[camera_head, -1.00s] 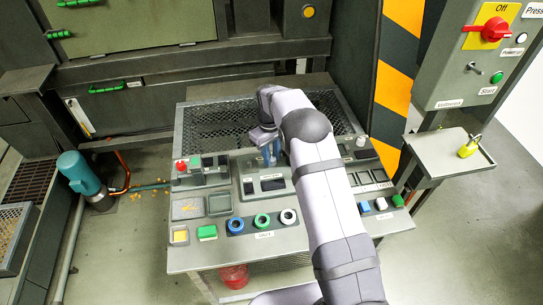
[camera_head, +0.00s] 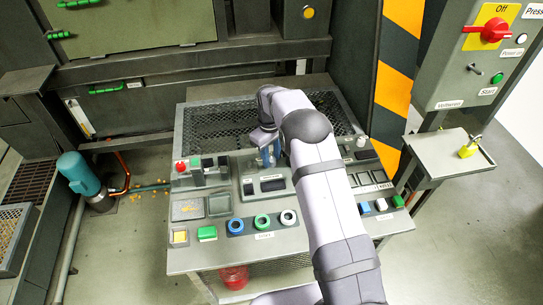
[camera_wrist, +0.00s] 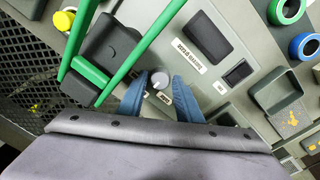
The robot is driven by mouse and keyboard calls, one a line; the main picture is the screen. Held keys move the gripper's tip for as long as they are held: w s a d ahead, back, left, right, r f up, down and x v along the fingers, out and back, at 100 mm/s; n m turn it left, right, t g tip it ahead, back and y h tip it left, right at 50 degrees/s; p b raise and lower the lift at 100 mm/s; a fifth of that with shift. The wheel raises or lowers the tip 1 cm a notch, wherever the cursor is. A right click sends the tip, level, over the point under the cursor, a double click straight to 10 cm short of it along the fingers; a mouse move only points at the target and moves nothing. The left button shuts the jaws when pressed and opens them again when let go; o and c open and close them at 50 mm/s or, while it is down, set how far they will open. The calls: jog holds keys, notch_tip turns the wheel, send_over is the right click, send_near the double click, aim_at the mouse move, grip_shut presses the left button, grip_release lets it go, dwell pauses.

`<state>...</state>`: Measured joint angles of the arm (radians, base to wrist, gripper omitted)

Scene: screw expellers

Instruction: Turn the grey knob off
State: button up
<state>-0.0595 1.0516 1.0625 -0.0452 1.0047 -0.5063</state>
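A small light grey knob (camera_wrist: 160,80) with a white mark shows on the panel in the wrist view. My gripper (camera_wrist: 161,95) is open, with one blue finger on each side of the knob's near edge. I cannot tell whether either finger touches the knob. In the head view my gripper (camera_head: 268,152) points down at the middle of the sloped control panel (camera_head: 215,255), and I cannot make out the knob there.
Green bars (camera_wrist: 150,45) and a black block (camera_wrist: 107,45) stand close left of the knob in the wrist view. A dark display (camera_wrist: 207,37) lies to its right. Blue and green ringed buttons (camera_head: 262,221) line the panel's front. A red switch (camera_head: 493,31) is on the right cabinet.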

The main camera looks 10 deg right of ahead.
aim_at(271, 160)
jog(key=shift+s+a+r+b, duration=0.1)
jog(key=shift+r+b, duration=0.35)
jog(key=shift+r, duration=1.4)
jog(key=shift+a+r+b, duration=0.1)
jog(key=shift+r+b, duration=0.3)
jog(key=shift+r, duration=1.45)
jog(key=shift+d, duration=0.1)
jog(key=s+d+r+m+p, duration=0.1)
jog(key=s+r+m, duration=0.15)
jog(key=s, duration=0.35)
jog(key=s+d+r+m+p, duration=0.1)
jog(key=s+r, duration=0.2)
jog(key=s, duration=0.4)
jog(key=s+f+m, duration=0.2)
jog(key=s+m, duration=0.1)
jog(key=s, duration=1.7)
jog(key=shift+s+d, duration=0.3)
jog(key=shift+s, duration=0.05)
